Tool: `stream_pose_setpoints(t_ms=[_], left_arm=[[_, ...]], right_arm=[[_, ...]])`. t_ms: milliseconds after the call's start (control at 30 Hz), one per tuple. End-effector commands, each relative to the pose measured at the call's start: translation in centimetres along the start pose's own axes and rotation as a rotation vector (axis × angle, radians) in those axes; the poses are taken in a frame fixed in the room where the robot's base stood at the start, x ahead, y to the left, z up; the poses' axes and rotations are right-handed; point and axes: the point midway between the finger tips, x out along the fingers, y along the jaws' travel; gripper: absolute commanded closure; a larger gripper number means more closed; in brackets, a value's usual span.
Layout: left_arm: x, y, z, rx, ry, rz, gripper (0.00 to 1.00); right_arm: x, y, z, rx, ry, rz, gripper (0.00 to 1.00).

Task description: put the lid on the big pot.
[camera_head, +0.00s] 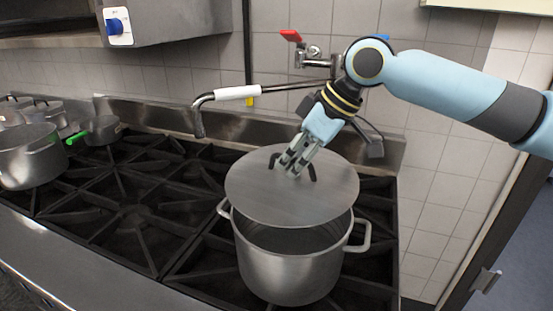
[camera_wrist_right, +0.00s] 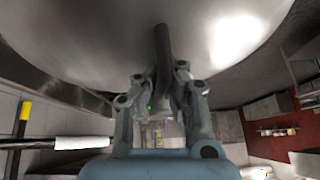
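The big pot (camera_head: 290,268) is silver with two side handles and stands on the stove at the front right. The round silver lid (camera_head: 270,203) is above the pot, toward its back, and its front edge leaves part of the dark inside open to view. My right gripper (camera_head: 296,165) is shut on the lid's dark handle; in the right wrist view the handle (camera_wrist_right: 162,50) runs between the two fingers (camera_wrist_right: 160,95) and the lid's surface (camera_wrist_right: 80,40) fills the top. Whether the lid touches the pot's back rim is hidden. My left gripper is not in view.
A faucet arm with a white sleeve (camera_head: 237,93) reaches out from the wall behind the lid. Another pot (camera_head: 32,160) and a small pan with a green handle (camera_head: 102,130) stand at the left. The black burner grates (camera_head: 120,215) in the middle are bare.

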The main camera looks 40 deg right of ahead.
Motion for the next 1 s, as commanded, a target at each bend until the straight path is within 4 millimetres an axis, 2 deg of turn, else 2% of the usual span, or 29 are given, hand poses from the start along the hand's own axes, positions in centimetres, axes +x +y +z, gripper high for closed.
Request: stream_pose_setpoints(t_ms=[267,667,1000], left_arm=[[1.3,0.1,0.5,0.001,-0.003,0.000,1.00],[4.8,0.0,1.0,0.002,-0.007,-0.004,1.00],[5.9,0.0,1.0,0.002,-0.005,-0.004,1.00]], right_arm=[[1.1,0.1,0.6,-0.001,0.001,0.000,1.00],[3.8,0.2,2.2,-0.001,0.001,0.000,1.00],[5.6,0.3,3.2,-0.001,0.001,-0.001,1.00]])
